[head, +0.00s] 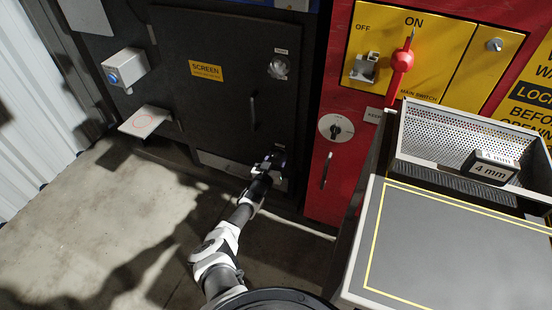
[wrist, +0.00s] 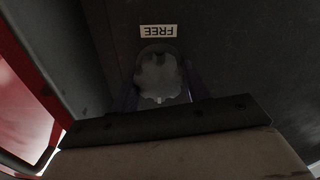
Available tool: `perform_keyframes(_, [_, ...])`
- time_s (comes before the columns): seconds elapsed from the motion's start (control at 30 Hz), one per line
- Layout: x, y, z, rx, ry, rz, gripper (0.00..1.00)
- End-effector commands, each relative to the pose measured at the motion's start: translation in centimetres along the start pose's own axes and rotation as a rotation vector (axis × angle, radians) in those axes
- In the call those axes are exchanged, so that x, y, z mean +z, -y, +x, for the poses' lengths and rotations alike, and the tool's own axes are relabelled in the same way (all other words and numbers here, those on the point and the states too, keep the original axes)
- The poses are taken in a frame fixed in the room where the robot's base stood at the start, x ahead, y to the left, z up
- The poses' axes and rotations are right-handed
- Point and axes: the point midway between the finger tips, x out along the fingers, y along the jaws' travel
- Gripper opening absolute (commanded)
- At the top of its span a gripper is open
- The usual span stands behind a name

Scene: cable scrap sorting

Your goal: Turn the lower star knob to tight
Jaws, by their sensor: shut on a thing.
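The lower star knob (wrist: 160,77) is a grey lobed knob on the dark panel, seen close in the wrist view. A white label reading FREE (wrist: 158,31), upside down in that view, sits just beyond it. My gripper (head: 273,163) is at the lower right of the dark screen door (head: 222,110) in the head view and covers the lower knob there. In the wrist view its fingers lie on both sides of the knob, shut on it.
An upper star knob (head: 278,67) is on the same door, with a vertical handle (head: 252,112) below it. A red cabinet (head: 322,195) with a rotary dial (head: 336,127) stands to the right. A workbench (head: 455,250) with a perforated bin (head: 400,150) is at the lower right.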

Motion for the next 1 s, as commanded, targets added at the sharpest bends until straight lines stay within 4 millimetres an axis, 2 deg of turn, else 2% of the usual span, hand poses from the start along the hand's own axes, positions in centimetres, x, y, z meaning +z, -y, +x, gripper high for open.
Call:
perform_keyframes(0.3, [-0.1, 0.0, 0.0, 0.001, -0.001, 0.005, 0.23])
perform_keyframes(0.33, [-0.1, 0.0, 0.0, 0.001, -0.001, 0.005, 0.5])
perform_keyframes(0.47, [-0.1, 0.0, 0.0, 0.001, -0.001, 0.004, 0.67])
perform_keyframes(0.8, [-0.1, 0.1, -0.2, -0.001, 0.0, 0.002, 0.68])
perform_keyframes(1.0, [-0.3, 0.1, -2.2, -0.003, 0.0, -0.001, 0.68])
